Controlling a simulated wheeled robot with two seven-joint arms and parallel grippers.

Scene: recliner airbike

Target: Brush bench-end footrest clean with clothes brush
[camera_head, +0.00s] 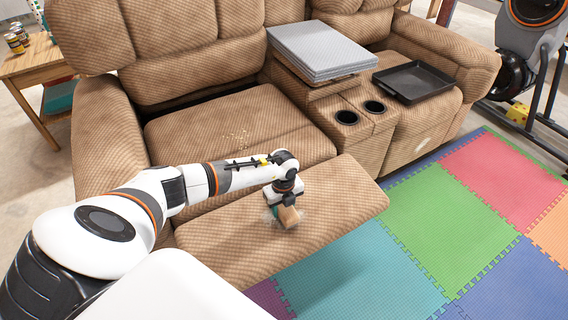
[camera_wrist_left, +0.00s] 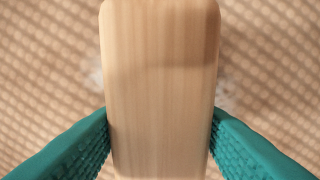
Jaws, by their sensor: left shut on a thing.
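The bench-end footrest (camera_head: 335,190) is a brown corduroy panel extended from the front of the recliner. The clothes brush (camera_head: 289,217) has a light wooden back and is at the footrest's middle. Pale whitish marks show beside the brush on the fabric. My left gripper (camera_head: 284,206) is shut on the brush from above, low over the footrest. In the left wrist view the brush's wooden back (camera_wrist_left: 160,90) lies between the two teal fingers, with pale patches on either side. The bristles are hidden, so I cannot tell whether they touch the fabric. My right gripper is not in view.
On the console are grey folded sheets (camera_head: 322,50) and cup holders (camera_head: 347,117); a black tray (camera_head: 414,81) lies to the right. A wooden side table (camera_head: 38,62) stands left. Coloured foam mats (camera_head: 440,210) cover the floor.

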